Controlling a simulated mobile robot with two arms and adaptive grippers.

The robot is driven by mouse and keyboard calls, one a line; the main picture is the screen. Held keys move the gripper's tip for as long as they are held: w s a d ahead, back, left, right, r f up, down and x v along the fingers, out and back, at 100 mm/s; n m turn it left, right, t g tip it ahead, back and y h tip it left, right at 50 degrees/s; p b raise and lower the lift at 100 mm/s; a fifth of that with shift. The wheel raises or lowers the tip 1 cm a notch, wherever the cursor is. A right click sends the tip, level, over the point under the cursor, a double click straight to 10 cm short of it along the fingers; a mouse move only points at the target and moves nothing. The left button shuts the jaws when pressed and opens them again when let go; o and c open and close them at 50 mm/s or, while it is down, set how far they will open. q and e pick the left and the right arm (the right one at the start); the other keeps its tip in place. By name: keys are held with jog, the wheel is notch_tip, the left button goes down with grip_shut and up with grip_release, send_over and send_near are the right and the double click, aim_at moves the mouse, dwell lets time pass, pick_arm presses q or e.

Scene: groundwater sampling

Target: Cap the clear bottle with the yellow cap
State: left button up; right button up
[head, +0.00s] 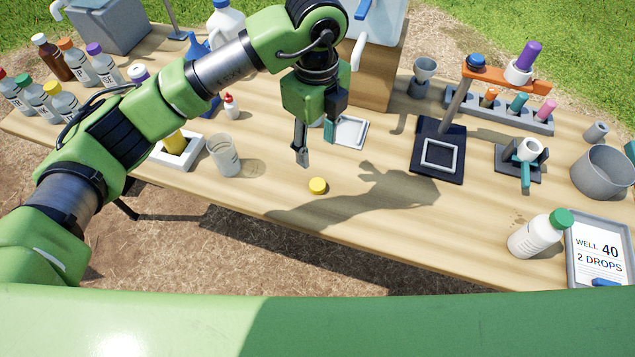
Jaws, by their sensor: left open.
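The yellow cap (317,186) lies on the bare wooden table near its front edge. My left gripper (318,138) is open, above and just behind the cap, fingers pointing down, with nothing between them. A clear, open-topped container (223,156) stands upright left of the cap, near the front edge; it looks like the clear bottle, without a cap. Another bottle with a yellow cap (64,103) stands in the group at the far left. My right gripper is not in view.
A white tray (160,154) holding a yellow item is left of the clear container. A black-based stand (437,165) and a green-capped white bottle (538,235) are to the right. Table around the cap is clear.

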pick_arm(q)
send_over(317, 184)
notch_tip(317, 184, down, 7)
jog(key=shift+f+p, duration=0.2)
jog(key=shift+p, duration=0.15)
jog(key=shift+f, duration=0.5)
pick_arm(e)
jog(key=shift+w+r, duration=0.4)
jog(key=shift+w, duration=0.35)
pick_arm(q)
jog(key=shift+f+p, duration=0.6)
jog(key=shift+f, duration=2)
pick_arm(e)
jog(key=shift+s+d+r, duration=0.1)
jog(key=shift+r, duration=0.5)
pick_arm(q)
jog(key=shift+c, duration=0.4)
jog(key=c, duration=0.7)
